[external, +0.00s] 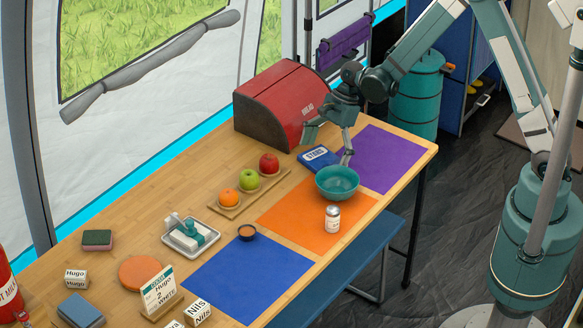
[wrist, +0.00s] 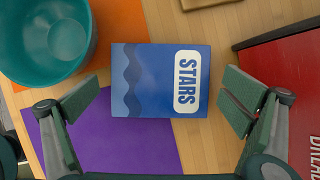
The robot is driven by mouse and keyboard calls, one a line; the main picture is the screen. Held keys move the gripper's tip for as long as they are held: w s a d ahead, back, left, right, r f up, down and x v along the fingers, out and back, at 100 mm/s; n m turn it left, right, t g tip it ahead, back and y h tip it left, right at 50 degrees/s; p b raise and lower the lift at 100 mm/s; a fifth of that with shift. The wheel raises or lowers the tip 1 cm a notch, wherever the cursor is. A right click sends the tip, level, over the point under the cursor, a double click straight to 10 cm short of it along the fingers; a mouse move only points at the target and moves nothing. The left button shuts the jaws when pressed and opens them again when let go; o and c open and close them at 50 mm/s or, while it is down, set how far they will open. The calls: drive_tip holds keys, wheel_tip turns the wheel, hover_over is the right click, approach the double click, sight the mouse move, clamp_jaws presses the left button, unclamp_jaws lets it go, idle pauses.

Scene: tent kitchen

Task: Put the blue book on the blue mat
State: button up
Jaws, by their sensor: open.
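The blue book (external: 319,157), labelled STARS, lies flat on the wooden table beside the red bread box, partly over the purple mat's corner. In the wrist view the book (wrist: 150,80) lies between my two fingers. My gripper (external: 328,142) is open above the book, one finger on each side, and empty. It also shows in the wrist view (wrist: 168,95). The blue mat (external: 246,279) lies flat at the near part of the table, with nothing on its middle.
A teal bowl (external: 337,183) and a white jar (external: 332,217) stand at the orange mat (external: 290,216), between book and blue mat. The red bread box (external: 284,98) is close to my gripper. Fruit on a board (external: 232,207) and a butter dish (external: 190,236) stand left.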

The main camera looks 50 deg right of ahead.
sight(324, 158)
drive_tip(key=shift+c, duration=0.7)
drive_tip(key=c, duration=0.9)
drive_tip(key=shift+r, duration=0.15)
wheel_tip(324, 158, up, 10)
drive_tip(key=p, duration=0.2)
